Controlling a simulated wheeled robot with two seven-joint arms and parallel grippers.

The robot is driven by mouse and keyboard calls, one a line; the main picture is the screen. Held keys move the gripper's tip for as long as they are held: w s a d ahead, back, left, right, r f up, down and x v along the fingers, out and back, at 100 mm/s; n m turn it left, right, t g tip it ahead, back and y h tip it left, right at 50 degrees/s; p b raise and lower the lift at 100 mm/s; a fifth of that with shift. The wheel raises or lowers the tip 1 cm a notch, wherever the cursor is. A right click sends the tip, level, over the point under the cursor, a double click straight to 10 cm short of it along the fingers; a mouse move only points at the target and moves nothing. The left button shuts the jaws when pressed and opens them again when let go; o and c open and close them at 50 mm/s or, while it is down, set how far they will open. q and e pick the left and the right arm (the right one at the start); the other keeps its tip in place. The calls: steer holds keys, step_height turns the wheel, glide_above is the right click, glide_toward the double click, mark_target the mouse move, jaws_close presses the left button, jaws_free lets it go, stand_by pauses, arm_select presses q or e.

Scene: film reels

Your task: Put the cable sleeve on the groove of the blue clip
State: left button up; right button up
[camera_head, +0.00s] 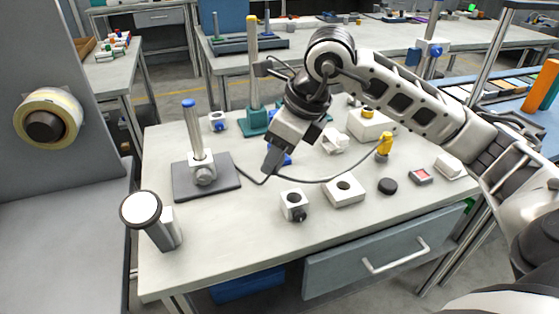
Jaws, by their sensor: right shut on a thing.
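My right gripper (271,161) reaches down over the middle of the table from the right. Its jaws are shut on a short sleeve on the dark cable (330,179); the sleeve itself is mostly hidden by the fingers. The cable runs from the post stand at left, past the fingertips, to a yellow fitting (384,145) at right. The blue clip (287,160) shows just behind and right of the fingers and is largely covered by them. Its groove cannot be made out, nor whether the sleeve touches it. My left gripper is not in view.
A post with a blue cap stands on a dark base (207,186) at left. A white-faced cylinder (141,208) stands at the front left.

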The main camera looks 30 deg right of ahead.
steer(key=d+r+m+h, duration=0.2)
steer(key=d+m+h, duration=0.2)
steer(key=m, duration=0.5)
steer(key=shift+m, duration=0.4)
steer(key=w+d+f, duration=0.1)
steer(key=w+f, duration=0.2)
steer(key=w, duration=0.1)
steer(key=w+d+f, duration=0.2)
steer(key=w, duration=0.2)
steer(key=w+d+f, duration=0.2)
steer(key=w+f, duration=0.1)
steer(key=w, duration=0.1)
steer(key=shift+w+f, duration=0.25)
steer(key=shift+f, duration=0.1)
steer(key=shift+w+d+f, duration=0.1)
steer(key=shift+w+f, duration=0.2)
steer(key=shift+f, duration=0.1)
step_height(320, 180, down, 3)
steer(key=shift+w+d+f+p, duration=0.1)
steer(key=shift+p, duration=0.2)
steer(key=shift+t, duration=0.3)
